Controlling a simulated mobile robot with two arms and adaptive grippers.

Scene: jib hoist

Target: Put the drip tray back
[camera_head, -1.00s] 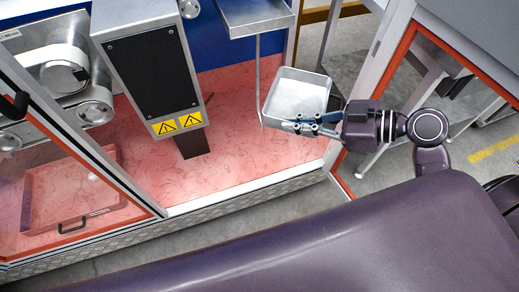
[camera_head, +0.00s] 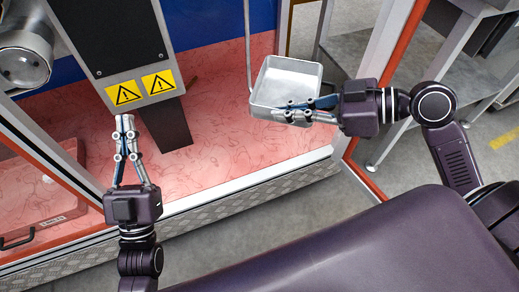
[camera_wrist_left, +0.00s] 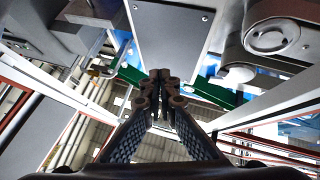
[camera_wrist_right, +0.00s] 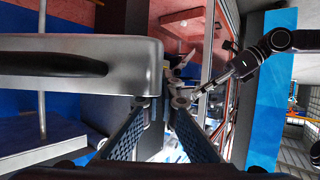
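The drip tray (camera_head: 287,80) is a shallow, open, light grey metal tray, and it looks empty in the head view. My right gripper (camera_head: 292,111) is shut on its near wall and holds it above the pink floor of the bay. The tray fills the upper left of the right wrist view (camera_wrist_right: 75,65), beside the fingers. My left gripper (camera_head: 124,122) is empty, its fingertips together. It points up in front of the grey column with warning labels. The left wrist view also shows its closed fingertips (camera_wrist_left: 161,82).
The grey column (camera_head: 118,45) stands left of the tray, and a thin rod (camera_head: 248,45) rises just beside the tray. A red-framed clear panel (camera_head: 45,165) closes the left side. A white and red door frame (camera_head: 385,70) stands right. Pink floor (camera_head: 235,130) between is clear.

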